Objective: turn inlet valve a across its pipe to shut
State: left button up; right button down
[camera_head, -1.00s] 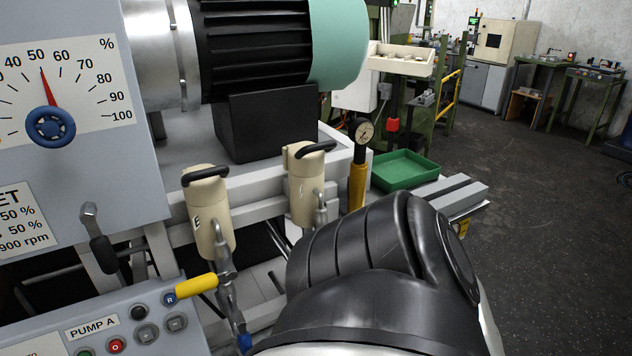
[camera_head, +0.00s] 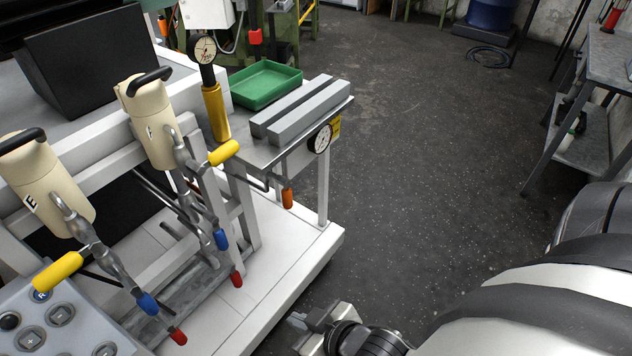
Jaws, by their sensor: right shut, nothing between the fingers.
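Two pipe runs with coloured lever handles stand in front of two cream canisters on the skid. The left pipe has a yellow handle (camera_head: 58,270), a blue handle (camera_head: 147,303) and a red handle (camera_head: 178,336). The right pipe has a yellow handle (camera_head: 224,152), a blue handle (camera_head: 221,239) and a red handle (camera_head: 236,279). I cannot read which one is inlet valve a. My right gripper (camera_head: 299,320) is shut and empty at the bottom centre, to the right of the handles and apart from them. My left gripper is out of view.
The cream canisters (camera_head: 62,190) and (camera_head: 152,125) have black top handles. An orange handle (camera_head: 287,197) hangs below a shelf with a green tray (camera_head: 264,84) and grey bars (camera_head: 298,110). A dial gauge (camera_head: 204,50) stands behind. Open dark floor (camera_head: 430,150) lies to the right.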

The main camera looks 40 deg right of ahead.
aim_at(219, 236)
jog(key=z, duration=3.1)
jog(key=i, duration=1.05)
jog(key=u, duration=2.6)
